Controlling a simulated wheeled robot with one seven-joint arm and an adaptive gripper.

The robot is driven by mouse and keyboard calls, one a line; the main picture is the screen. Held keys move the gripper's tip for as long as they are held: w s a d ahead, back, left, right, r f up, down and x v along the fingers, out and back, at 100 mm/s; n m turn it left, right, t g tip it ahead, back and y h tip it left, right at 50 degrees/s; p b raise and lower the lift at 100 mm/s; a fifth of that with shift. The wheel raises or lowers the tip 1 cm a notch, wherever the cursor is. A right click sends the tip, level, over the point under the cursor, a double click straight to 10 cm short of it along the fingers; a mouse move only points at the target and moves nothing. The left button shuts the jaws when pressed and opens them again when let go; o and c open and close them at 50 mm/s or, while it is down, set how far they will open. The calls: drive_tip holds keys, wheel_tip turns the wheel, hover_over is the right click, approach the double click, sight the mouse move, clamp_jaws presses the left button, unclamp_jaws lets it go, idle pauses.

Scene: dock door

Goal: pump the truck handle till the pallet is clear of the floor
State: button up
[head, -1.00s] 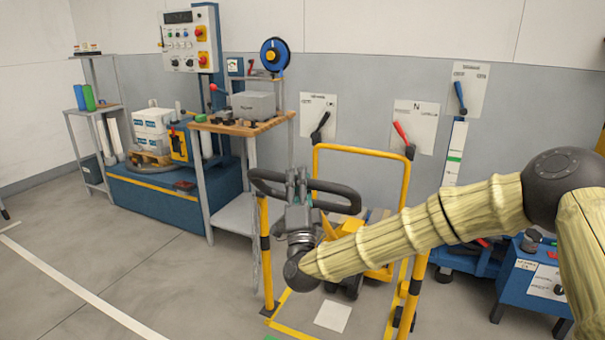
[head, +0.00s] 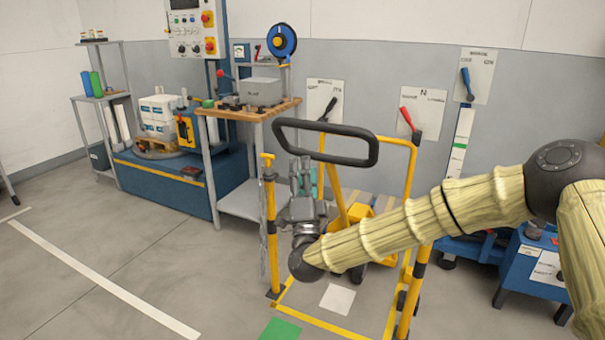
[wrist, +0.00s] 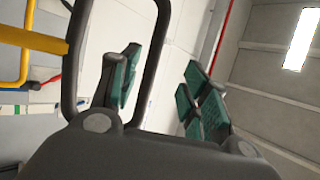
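The truck handle is a black loop (head: 340,129) on a yellow shaft (head: 338,195), standing raised in the head view. My gripper (head: 304,165) is below and in front of the loop, fingers pointing up. The black loop (wrist: 152,75) passes behind the left finger there. The yellow truck body (head: 357,216) is low behind my arm.
A yellow rail frame (head: 410,180) and a yellow post (head: 270,225) flank the truck. A wooden-topped bench (head: 250,113) stands left. Wall levers (head: 410,120) are behind. Floor at the front left is clear, with a green patch (head: 281,329).

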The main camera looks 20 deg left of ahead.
drive_tip(key=v, duration=1.2)
idle(0.4)
